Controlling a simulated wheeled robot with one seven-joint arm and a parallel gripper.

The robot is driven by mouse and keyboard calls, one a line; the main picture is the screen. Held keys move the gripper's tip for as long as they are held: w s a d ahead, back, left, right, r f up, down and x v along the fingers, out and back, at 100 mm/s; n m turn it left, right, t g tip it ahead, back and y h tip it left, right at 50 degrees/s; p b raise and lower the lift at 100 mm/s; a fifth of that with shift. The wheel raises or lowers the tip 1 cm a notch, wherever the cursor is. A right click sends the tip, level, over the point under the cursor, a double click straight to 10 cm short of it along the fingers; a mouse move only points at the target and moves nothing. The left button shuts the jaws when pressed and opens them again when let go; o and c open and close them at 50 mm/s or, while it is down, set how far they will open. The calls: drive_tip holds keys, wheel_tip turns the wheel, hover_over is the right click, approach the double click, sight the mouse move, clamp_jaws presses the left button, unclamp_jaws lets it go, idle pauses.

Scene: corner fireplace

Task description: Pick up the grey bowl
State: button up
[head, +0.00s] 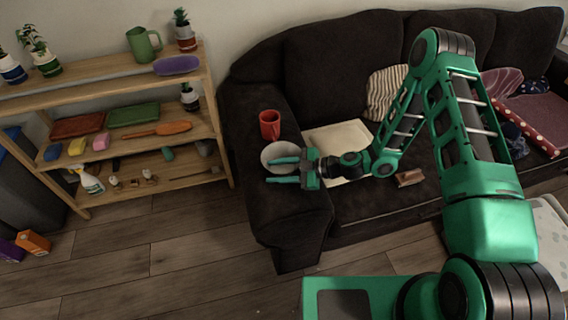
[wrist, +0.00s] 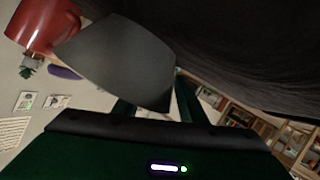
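The grey bowl (head: 280,149) is on the left arm of the dark sofa, just in front of a red mug. My gripper (head: 283,170) points left at the bowl, its two fingers apart, and partly covers the bowl in the head view. In the wrist view the bowl (wrist: 122,58) looks dark grey and close, just beyond the fingers (wrist: 157,105). One corner of it reaches toward the gap between them. I cannot tell whether a finger touches it.
The red mug (head: 270,124) stands close behind the bowl and shows in the wrist view (wrist: 40,24). The sofa (head: 335,60) holds a cream cushion or sheet (head: 338,137) and a brown item (head: 409,178). A wooden shelf (head: 220,150) stands left. Floor before the sofa is clear.

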clamp_jaws()
drive_tip(key=shift+r, duration=0.1)
